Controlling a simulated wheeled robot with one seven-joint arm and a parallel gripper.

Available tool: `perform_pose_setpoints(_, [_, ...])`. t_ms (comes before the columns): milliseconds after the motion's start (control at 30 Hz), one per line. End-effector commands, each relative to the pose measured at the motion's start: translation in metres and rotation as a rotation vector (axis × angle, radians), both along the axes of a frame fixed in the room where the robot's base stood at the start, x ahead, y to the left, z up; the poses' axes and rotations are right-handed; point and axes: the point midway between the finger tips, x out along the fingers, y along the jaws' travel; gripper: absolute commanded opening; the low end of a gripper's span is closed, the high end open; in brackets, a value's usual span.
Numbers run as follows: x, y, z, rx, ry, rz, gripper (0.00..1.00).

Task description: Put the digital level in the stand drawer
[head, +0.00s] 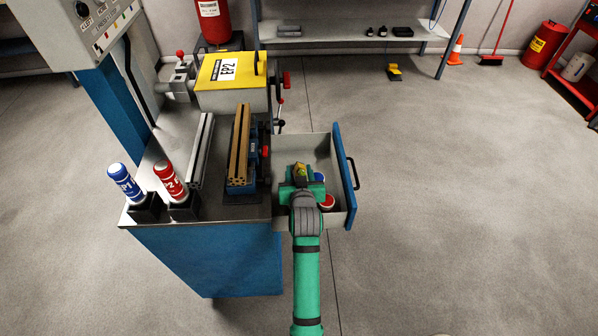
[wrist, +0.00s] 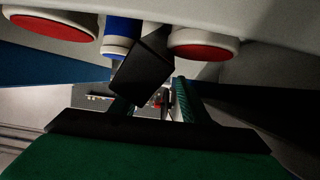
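The stand drawer (head: 318,151) is pulled out at the right side of the stand. My gripper (head: 301,176) points down into it. A small yellow and dark thing (head: 300,168), likely the digital level, shows at the fingertips. In the wrist view a dark, tilted block (wrist: 143,70), likely the same level, overlaps the left finger. The fingers of my gripper (wrist: 153,98) stand apart there, with a gap between the block and the right finger. The block does not lie flush with that finger. Whether it touches the drawer floor is hidden.
Red-topped round items (wrist: 203,45) and a blue one (wrist: 122,35) lie in the drawer near the fingers. The stand top holds rails (head: 239,145), a yellow box (head: 230,75), and blue (head: 125,183) and red (head: 170,180) bottles. The floor right of the drawer is clear.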

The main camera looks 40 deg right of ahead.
Motion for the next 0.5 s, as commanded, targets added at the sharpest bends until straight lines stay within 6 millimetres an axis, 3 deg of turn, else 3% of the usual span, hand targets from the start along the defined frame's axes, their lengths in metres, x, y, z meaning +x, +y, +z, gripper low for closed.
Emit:
perform_pose_setpoints(267, [0.000,0.000,0.003,-0.001,-0.001,0.000,0.42])
perform_pose_setpoints(500, [-0.027,0.017,0.014,-0.001,0.000,0.000,0.42])
